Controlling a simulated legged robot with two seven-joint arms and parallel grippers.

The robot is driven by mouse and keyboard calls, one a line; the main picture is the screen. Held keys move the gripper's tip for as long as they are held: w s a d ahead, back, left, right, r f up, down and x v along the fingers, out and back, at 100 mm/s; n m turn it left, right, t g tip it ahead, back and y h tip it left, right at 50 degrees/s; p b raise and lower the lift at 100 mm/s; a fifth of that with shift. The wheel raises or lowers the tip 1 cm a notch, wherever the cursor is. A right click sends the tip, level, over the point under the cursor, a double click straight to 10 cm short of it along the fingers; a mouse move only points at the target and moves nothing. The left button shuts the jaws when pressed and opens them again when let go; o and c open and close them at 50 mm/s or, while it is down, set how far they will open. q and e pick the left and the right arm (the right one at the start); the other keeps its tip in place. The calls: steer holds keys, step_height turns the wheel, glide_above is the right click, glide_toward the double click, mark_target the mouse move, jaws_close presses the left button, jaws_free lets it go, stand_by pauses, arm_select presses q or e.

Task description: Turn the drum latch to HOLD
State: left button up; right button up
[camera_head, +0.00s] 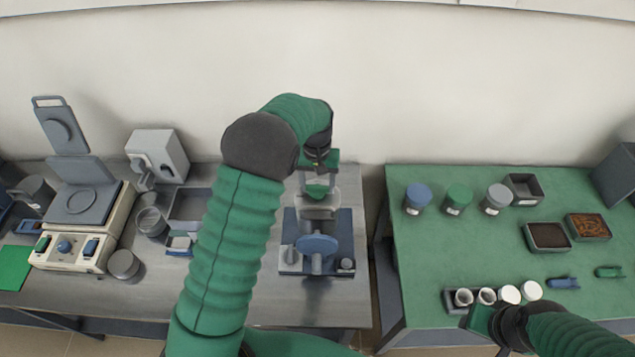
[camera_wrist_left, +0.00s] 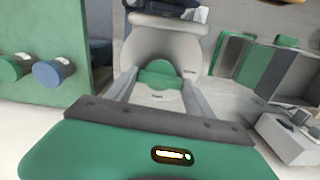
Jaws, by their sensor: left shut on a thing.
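A machine with a blue base (camera_head: 347,225) stands on the right part of the steel table, with a round blue wheel (camera_head: 318,245) at its front and a pale drum (camera_head: 318,204) behind. In the left wrist view the drum (camera_wrist_left: 172,48) is a rounded pale body with small lettering too small to read. My left gripper (camera_head: 317,186) is at the drum's back, shut on a green latch piece (camera_wrist_left: 158,74) that shows between its fingers. The latch's marked setting cannot be read. My right gripper (camera_head: 481,320) is low beside the white cups; its fingers are not clear.
A hotplate device (camera_head: 85,215) with a raised lid, a grey box (camera_head: 158,155) and several containers stand left on the steel table. The green table (camera_head: 430,270) at right holds lidded jars, trays and a rack of cups (camera_head: 497,297). A gap separates the tables.

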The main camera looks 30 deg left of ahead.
mark_target(317, 185)
arm_select(q)
steer(key=shift+w+r+n, duration=0.15)
steer(key=shift+n, duration=0.45)
steer(key=o, duration=1.1)
steer(key=shift+o, duration=1.4)
steer(key=shift+r, duration=0.3)
step_height(317, 185, up, 16)
steer(key=b, duration=0.2)
steer(key=shift+a+b, duration=0.2)
steer(key=shift+b, duration=0.1)
